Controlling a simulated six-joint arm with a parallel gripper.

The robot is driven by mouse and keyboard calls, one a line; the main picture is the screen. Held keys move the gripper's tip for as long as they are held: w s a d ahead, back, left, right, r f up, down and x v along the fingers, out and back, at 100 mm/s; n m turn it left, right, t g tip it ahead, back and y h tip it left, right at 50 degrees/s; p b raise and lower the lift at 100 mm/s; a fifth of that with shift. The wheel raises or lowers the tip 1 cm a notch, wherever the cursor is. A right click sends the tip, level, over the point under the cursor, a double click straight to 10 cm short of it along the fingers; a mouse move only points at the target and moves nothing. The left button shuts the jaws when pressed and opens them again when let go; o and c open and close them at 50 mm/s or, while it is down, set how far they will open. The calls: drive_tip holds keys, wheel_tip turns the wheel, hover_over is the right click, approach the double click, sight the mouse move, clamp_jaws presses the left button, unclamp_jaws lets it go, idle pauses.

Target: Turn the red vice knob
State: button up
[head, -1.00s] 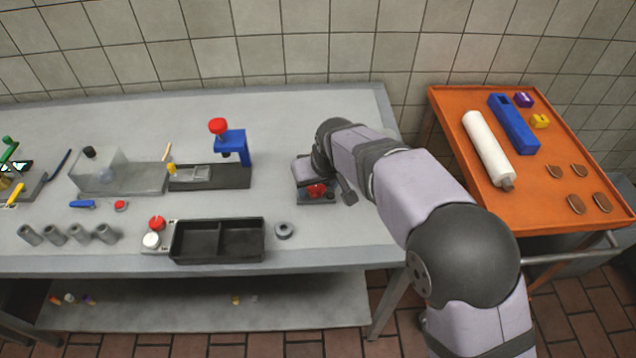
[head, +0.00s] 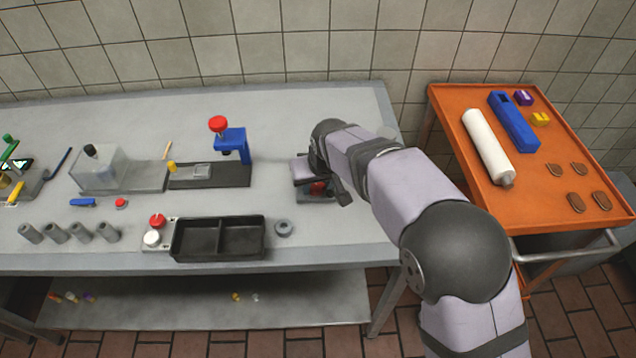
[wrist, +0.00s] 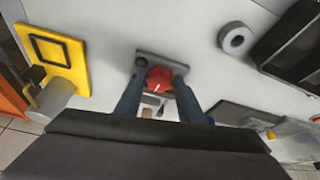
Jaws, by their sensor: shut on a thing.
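The red vice knob (wrist: 159,79) sits on a small grey vice (wrist: 152,60) and has a white mark on it. My gripper (wrist: 158,90) comes down on the knob with one blue-grey finger on each side, shut on it. In the head view, a bit of the red knob (head: 318,187) shows below my wrist, on the vice (head: 312,197) near the right end of the bench. My wrist hides most of the vice there, and the fingertips are hard to make out.
A black two-part tray (head: 218,239) and a grey ring (head: 284,229) lie to the left. A blue press with a red top (head: 231,140) stands behind them. A yellow fixture (wrist: 57,58) is close by in the wrist view. An orange cart (head: 545,205) stands to the right.

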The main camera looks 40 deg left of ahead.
drive_tip(key=m, duration=0.2)
drive_tip(key=m+t+h, duration=0.1)
drive_tip(key=m, duration=0.1)
drive_tip(key=shift+s+a+b, duration=0.2)
drive_tip(key=shift+a+b, duration=0.05)
drive_tip(key=shift+b, duration=0.15)
drive_tip(key=shift+a+m+t+h, duration=0.15)
drive_tip(key=shift+m+h, duration=0.15)
drive_tip(key=shift+m, duration=0.45)
drive_tip(key=shift+m+t+h, duration=0.15)
drive_tip(key=shift+m+h, duration=0.15)
drive_tip(key=shift+m, duration=0.45)
drive_tip(key=o, duration=1)
drive_tip(key=shift+o, duration=0.2)
